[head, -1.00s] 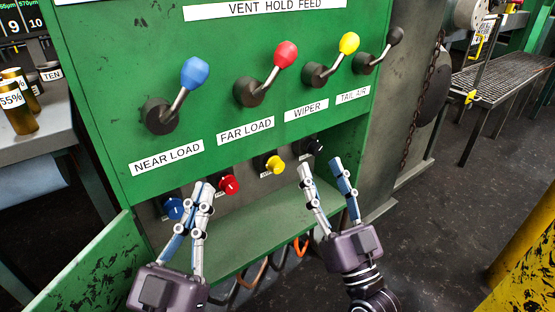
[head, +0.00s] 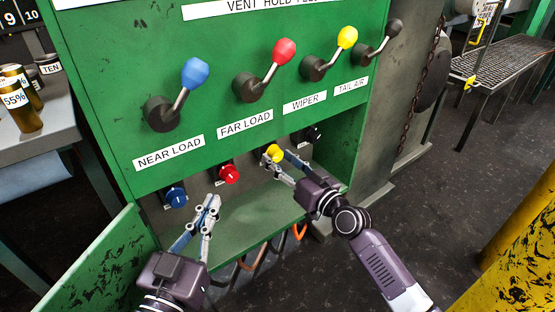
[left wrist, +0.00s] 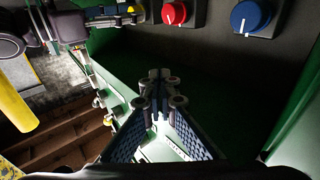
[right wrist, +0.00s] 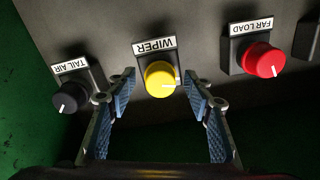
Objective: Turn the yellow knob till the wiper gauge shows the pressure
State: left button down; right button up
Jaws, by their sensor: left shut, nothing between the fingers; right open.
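The yellow knob (head: 274,153) sits in the recess below the green panel, third in the row of knobs. In the right wrist view the yellow knob (right wrist: 160,78) is under a WIPER label (right wrist: 155,46), with a white pointer line toward the right. My right gripper (head: 271,163) is open, its fingers on either side of the yellow knob; I cannot tell whether they touch it. In the right wrist view my right gripper (right wrist: 160,88) straddles the knob. No wiper gauge is readable.
The red knob (head: 229,173) and black knob (head: 312,135) flank the yellow one. Levers with blue (head: 195,73), red (head: 284,51), yellow (head: 347,37) and black (head: 393,27) grips stick out above. An open green door (head: 95,265) stands at lower left.

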jog(key=shift+w+a, duration=0.4)
jog(key=shift+w, duration=0.15)
pick_arm(q)
jog(key=shift+s+d+r+t, duration=0.1)
jog(key=shift+r+t, duration=0.3)
jog(key=shift+r, duration=0.4)
pick_arm(e)
jog(key=shift+c, duration=0.4)
jog(key=c, duration=1.1)
